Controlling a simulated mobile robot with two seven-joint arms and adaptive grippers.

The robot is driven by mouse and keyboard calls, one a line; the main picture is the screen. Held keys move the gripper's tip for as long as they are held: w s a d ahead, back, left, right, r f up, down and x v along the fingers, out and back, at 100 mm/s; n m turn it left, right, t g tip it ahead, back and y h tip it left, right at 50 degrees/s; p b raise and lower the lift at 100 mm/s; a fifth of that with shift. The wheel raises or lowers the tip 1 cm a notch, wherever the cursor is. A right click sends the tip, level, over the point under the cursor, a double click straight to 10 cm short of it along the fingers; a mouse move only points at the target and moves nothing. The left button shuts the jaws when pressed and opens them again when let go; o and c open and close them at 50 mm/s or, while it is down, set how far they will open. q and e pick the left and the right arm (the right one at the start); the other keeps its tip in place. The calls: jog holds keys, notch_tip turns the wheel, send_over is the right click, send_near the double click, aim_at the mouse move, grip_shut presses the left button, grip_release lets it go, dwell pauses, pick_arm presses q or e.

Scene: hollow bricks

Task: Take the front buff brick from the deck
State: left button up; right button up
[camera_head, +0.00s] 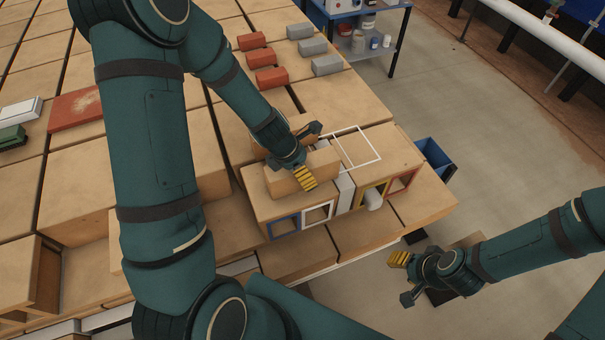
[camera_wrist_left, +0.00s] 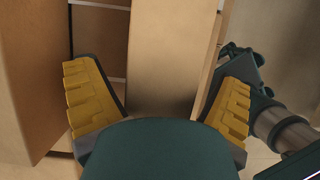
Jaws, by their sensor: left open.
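The front buff brick (camera_head: 325,170) lies on the tan deck (camera_head: 262,205), partly covered by my left gripper. My left gripper (camera_head: 308,154) is over it, open, with one yellow-padded finger on the near side and the other on the far side. In the left wrist view the buff brick (camera_wrist_left: 172,45) stands between the two open fingers, with gaps to the pads; I cannot tell whether anything touches. My right gripper (camera_head: 404,279) is open and empty, off the deck over the floor.
A white outlined rectangle (camera_head: 357,148) lies on the deck to the right. Coloured frames and a grey block (camera_head: 345,192) are along the front face. Red bricks (camera_head: 265,58) and grey bricks (camera_head: 313,47) stand farther back. A blue bin (camera_head: 436,158) is beyond the right edge.

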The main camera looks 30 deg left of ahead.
pick_arm(q)
jog(key=c, duration=1.4)
jog(key=shift+r, duration=0.2)
